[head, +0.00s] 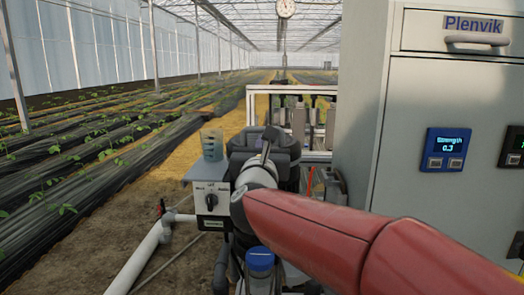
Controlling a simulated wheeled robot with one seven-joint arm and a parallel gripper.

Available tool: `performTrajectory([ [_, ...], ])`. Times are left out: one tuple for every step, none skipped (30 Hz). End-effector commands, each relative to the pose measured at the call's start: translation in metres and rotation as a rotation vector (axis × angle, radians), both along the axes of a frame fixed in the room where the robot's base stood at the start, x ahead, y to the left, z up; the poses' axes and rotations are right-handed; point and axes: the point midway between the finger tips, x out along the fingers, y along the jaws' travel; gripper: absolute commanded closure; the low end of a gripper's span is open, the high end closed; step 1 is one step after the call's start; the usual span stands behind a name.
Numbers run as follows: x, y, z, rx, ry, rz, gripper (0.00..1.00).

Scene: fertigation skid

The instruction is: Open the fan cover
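My red arm reaches in from the lower right. Its grey wrist end stands in front of a dark, rounded machine body (274,143) in the middle of the head view. My gripper (265,148) is small here and seen from behind, partly lost against the dark body; whether its fingers are apart or touching it cannot be told. No part is clearly recognisable as the fan cover. A panel marked Plenvik (418,29) with a grey bar handle (477,40) is flush at the top of the grey cabinet (400,130) on the right.
A control box with a black knob (211,199) stands left of my wrist, with a measuring beaker (212,144) above it. A white pipe (140,258) runs at lower left. A blue-capped container (260,262) is below my arm. A blue Strength display (445,149) is on the cabinet.

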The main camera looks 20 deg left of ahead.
Motion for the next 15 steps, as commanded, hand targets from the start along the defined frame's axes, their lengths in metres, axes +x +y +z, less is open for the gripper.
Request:
performTrajectory([
  [0.0035,0.0007,0.0006,-0.001,0.000,0.000,1.00],
  [0.0046,0.0010,0.0007,-0.001,0.000,0.000,1.00],
  [0.0056,0.0011,0.0008,-0.001,0.000,0.000,1.00],
  [0.0061,0.0012,0.0009,-0.001,0.000,0.000,1.00],
  [0.0063,0.0013,0.0010,-0.001,0.000,0.000,1.00],
  [0.0064,0.0013,0.0011,-0.001,0.000,0.000,1.00],
  [0.0064,0.0013,0.0010,-0.001,0.000,0.000,1.00],
  [0.0063,0.0013,0.0010,-0.001,0.000,0.000,1.00],
  [0.0062,0.0012,0.0010,-0.001,0.000,0.000,1.00],
  [0.0062,0.0012,0.0010,-0.001,0.000,0.000,1.00],
  [0.0061,0.0012,0.0009,-0.001,0.000,0.000,1.00],
  [0.0061,0.0013,0.0010,-0.001,0.000,0.000,1.00],
  [0.0061,0.0013,0.0013,-0.001,0.000,0.000,1.00],
  [0.0061,0.0013,0.0018,-0.001,0.001,0.000,1.00],
  [0.0062,0.0013,0.0029,-0.002,0.004,0.000,1.00],
])
